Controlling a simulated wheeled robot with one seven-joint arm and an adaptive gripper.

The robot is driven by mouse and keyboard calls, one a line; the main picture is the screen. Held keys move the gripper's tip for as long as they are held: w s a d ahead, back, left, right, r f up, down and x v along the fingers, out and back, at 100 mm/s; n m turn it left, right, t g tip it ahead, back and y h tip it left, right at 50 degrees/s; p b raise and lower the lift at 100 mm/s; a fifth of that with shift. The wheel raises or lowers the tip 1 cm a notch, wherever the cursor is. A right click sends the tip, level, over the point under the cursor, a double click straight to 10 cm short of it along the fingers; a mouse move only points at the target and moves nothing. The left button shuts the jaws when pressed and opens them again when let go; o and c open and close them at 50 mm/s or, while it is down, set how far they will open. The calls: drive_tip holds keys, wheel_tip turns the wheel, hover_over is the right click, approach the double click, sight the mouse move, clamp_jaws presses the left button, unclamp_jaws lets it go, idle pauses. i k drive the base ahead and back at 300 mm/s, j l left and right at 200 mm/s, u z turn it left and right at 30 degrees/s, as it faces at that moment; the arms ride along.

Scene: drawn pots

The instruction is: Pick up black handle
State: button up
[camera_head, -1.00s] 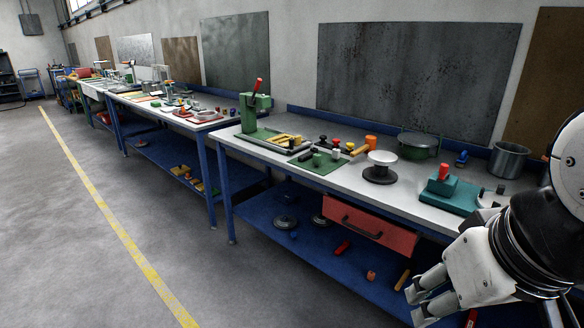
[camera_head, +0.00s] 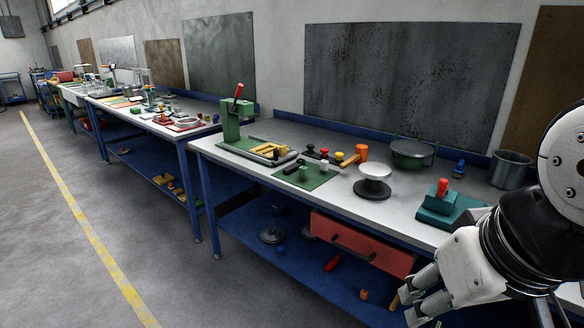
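Several small knob-like handles stand in a row on the near workbench in the head view. One has a black top (camera_head: 309,148), beside a red one (camera_head: 324,152) and a yellow one (camera_head: 338,156). The black one is small, and its shape is hard to make out. A red drawer (camera_head: 385,257) under the bench top also has a dark pull (camera_head: 352,247) on its front. My gripper (camera_head: 412,302) is at the lower right, in front of the bench and well apart from the knobs. Its fingers look spread, with nothing visible between them.
The near bench (camera_head: 330,205) also bears a green press (camera_head: 232,120), a green mat (camera_head: 318,180), a white-topped round stand (camera_head: 374,180), a green pot (camera_head: 412,154), a teal block (camera_head: 445,208) and a metal pot (camera_head: 510,170). Open floor (camera_head: 60,240) lies left.

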sight(293, 168)
drive_tip(key=i+j+u, duration=0.1)
drive_tip(key=i+j, duration=0.15)
drive_tip(key=i, duration=0.55)
drive_tip(key=i+j, duration=0.2)
drive_tip(key=i, duration=0.65)
drive_tip(key=i+j+u, duration=0.15)
drive_tip(key=i, duration=0.7)
